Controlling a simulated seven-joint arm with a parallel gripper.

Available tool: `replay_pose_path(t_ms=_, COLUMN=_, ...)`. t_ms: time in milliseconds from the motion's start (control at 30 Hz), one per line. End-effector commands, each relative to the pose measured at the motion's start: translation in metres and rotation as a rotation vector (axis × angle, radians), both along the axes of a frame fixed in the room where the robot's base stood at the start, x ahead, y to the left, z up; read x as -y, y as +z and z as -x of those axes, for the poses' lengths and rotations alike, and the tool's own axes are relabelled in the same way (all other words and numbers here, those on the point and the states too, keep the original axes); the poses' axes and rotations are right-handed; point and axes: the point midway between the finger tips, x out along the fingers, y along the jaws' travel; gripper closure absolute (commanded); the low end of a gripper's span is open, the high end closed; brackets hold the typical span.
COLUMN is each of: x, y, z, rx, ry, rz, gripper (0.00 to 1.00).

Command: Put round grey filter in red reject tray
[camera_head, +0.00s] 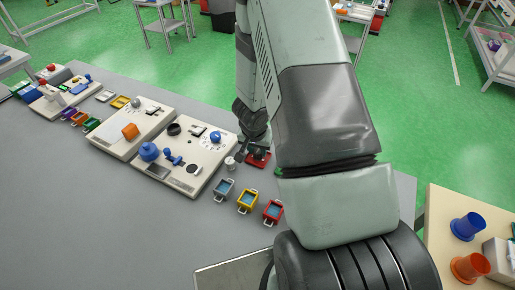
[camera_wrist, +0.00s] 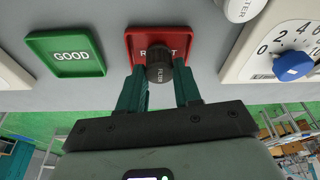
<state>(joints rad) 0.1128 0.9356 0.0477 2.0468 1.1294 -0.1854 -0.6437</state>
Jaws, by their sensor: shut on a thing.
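The red reject tray (camera_wrist: 146,33) lies on the table at the top middle of the wrist view. Its white lettering is partly covered. In the head view the red tray (camera_head: 262,163) shows just below my gripper (camera_head: 253,148). In the wrist view my gripper (camera_wrist: 160,74) is shut on a round dark grey filter (camera_wrist: 159,66) with a label on its side. The filter overlaps the tray in the picture. I cannot tell whether it touches the tray.
A green GOOD tray (camera_wrist: 65,54) lies left of the red tray. A white round filter (camera_wrist: 242,8) stands to its right, beside a panel with a blue knob (camera_wrist: 293,66).

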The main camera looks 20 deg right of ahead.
Motion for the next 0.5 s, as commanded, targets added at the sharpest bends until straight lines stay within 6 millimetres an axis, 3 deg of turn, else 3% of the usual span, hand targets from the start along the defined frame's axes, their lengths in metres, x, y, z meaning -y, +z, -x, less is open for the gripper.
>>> replay_pose_path(t_ms=333, x=-0.0003, y=-0.0031, z=0.0001, rx=0.000, ry=0.000, rz=0.000, gripper=0.95)
replay_pose_path(t_ms=367, x=-0.0004, y=-0.0035, z=0.0001, rx=0.000, ry=0.000, rz=0.000, gripper=0.65)
replay_pose_path(t_ms=500, x=-0.0004, y=-0.0030, z=0.0000, rx=0.000, ry=0.000, rz=0.000, gripper=0.44)
